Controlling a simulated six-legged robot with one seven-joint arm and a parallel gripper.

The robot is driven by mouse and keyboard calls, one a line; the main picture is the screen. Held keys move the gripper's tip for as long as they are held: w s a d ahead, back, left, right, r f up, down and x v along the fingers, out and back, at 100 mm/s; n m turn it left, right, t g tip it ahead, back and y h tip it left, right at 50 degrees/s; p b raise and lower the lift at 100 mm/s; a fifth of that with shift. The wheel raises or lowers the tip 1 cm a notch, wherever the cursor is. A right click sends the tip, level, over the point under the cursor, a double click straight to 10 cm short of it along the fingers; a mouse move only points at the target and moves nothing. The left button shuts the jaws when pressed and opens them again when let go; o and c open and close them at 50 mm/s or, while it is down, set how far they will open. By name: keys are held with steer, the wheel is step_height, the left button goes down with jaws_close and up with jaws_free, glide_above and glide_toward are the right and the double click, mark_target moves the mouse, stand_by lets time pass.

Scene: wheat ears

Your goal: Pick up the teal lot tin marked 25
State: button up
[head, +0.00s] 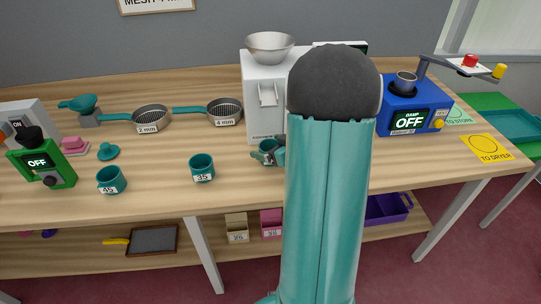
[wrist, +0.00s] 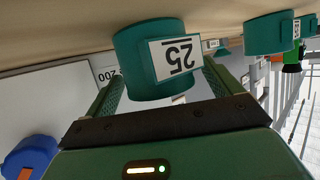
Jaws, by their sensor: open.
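The teal lot tin marked 25 (wrist: 140,60) is large in the wrist view, where its white label appears upside down. My gripper (wrist: 163,72) is open, with one finger on each side of the tin. The tin sits between the fingers, and I cannot tell whether either finger touches it.
Teal tins marked 35 (head: 202,168) and 45 (head: 110,181) stand to the left on the wooden bench. Behind are sieves marked 4 mm (head: 224,112) and 2 mm (head: 151,119) and a white machine (head: 262,95). A blue meter (head: 408,108) stands right of my arm.

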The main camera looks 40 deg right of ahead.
steer(key=c, duration=1.2)
steer(key=shift+o, duration=0.2)
